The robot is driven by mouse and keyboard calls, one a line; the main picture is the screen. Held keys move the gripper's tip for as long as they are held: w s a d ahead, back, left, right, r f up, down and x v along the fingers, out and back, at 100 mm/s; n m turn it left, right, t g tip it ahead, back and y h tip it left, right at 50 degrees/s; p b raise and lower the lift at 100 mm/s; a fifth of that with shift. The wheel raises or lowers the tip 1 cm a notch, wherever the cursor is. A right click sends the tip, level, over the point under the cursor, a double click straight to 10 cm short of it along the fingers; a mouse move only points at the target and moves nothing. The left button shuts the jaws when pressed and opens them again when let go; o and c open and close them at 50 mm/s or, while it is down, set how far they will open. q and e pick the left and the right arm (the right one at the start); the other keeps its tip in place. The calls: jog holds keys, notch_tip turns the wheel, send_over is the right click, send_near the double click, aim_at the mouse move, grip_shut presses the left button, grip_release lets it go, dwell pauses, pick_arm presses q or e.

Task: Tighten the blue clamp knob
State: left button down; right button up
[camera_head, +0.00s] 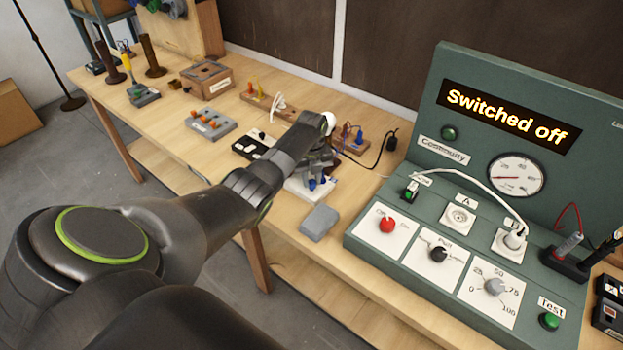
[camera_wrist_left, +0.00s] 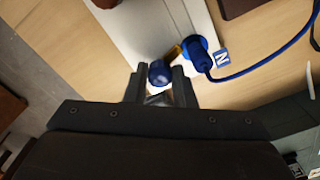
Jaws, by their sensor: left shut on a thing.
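The blue clamp knob (camera_wrist_left: 159,73) shows in the left wrist view between the two fingertips of my left gripper (camera_wrist_left: 158,82), which is shut on it. The knob sits over a white block (camera_wrist_left: 150,30). Beside it a blue plug-like part (camera_wrist_left: 200,55) with a brass piece and a blue cable lies next to a label marked N (camera_wrist_left: 221,58). In the head view my left gripper (camera_head: 316,166) reaches down over the white block (camera_head: 298,188), and the arm partly hides the blue parts there. My right gripper is in neither view.
A grey block (camera_head: 319,223) lies at the bench's front edge, close to the white block. A green test panel (camera_head: 400,262) reading "Switched off" stands to the right. A black switch block (camera_head: 253,146) and a wooden terminal board (camera_head: 349,143) are close behind the gripper.

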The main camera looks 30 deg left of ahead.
aim_at(312, 181)
pick_arm(q)
jog(key=shift+w+r+m, duration=0.1)
jog(key=shift+m, duration=1.6)
jog(key=c, duration=1.2)
grip_release()
notch_tip(312, 181, up, 17)
jog(key=shift+r, duration=0.2)
